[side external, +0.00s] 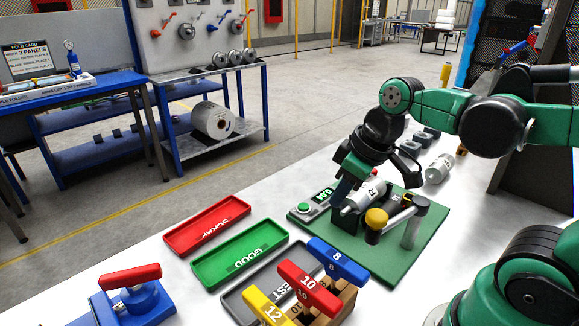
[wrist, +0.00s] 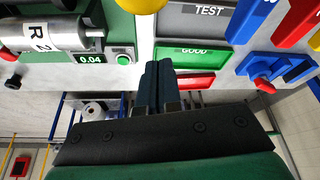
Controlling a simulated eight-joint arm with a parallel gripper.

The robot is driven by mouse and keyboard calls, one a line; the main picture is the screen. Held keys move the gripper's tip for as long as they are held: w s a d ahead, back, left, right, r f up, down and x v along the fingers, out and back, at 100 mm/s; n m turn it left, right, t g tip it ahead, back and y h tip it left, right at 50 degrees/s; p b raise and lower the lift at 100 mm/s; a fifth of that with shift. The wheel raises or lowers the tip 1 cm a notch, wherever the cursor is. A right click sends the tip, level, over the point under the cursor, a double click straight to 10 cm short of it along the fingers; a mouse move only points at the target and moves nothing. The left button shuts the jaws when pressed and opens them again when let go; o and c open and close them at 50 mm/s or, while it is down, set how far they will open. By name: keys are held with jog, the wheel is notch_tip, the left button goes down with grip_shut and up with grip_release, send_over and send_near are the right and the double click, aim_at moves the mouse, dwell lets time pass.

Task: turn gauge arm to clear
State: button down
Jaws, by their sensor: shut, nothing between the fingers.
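The gauge arm stands on a green base plate (side external: 405,262). Its grey post (side external: 411,234) is at the plate's right, and a short grey bar (side external: 398,219) runs from it to a yellow knob (side external: 376,218). The knob also shows at the top edge of the wrist view (wrist: 127,4). A silver cylinder marked R 2 (wrist: 45,37) lies in a dark cradle; it shows in the side view too (side external: 362,196). My gripper (side external: 341,192) is shut and empty, pointing down beside the cylinder near the readout. Its fingers (wrist: 160,72) are together and apart from the knob.
The readout (wrist: 90,58) shows 0.04 beside a green button (wrist: 123,58). Red (side external: 207,224), green (side external: 240,262) and dark trays lie left of the plate. Blue, red and yellow T-handles (side external: 308,287) stand in front. Another cylinder (side external: 439,168) lies behind the plate.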

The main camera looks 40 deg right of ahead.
jog(key=a+v, duration=0.1)
jog(key=v, duration=0.9)
jog(key=w+f+m+t+h, duration=0.1)
jog(key=w+f+m+t, duration=0.2)
jog(key=f, duration=0.6)
jog(key=shift+w+a+f, duration=0.3)
jog(key=shift+w+a, duration=0.15)
jog(key=shift+w, duration=0.45)
